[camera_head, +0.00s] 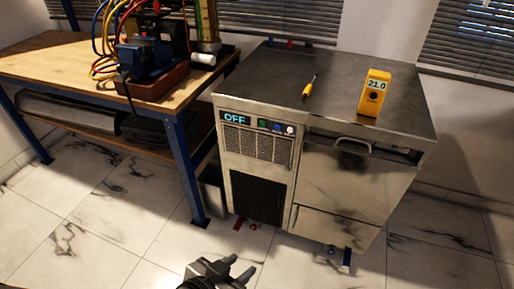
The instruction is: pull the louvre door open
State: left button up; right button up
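The louvre door (257,198) is a dark slatted panel in a metal frame, low on the left of the steel cabinet's front. It looks shut, flush with the front. A small upright pull (294,217) shows just right of the slats; I cannot tell which panel it belongs to. My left gripper (238,267) is at the bottom edge of the head view, in front of and below the louvre door. Its two fingers are apart with nothing between them, and it does not touch the cabinet. My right gripper is out of view.
The steel cabinet (270,85) carries a yellow meter reading 21.0 (375,93) and a yellow-handled tool (310,87). Its display (235,117) reads OFF. A workbench (50,62) with hoses and a pump stands left. The tiled floor (110,235) in front is clear.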

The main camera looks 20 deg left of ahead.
aim_at(271, 148)
jog(key=u, duration=0.5)
jog(key=k, duration=0.6)
jog(key=u, duration=0.8)
jog(key=i, duration=1)
jog(key=z, duration=0.25)
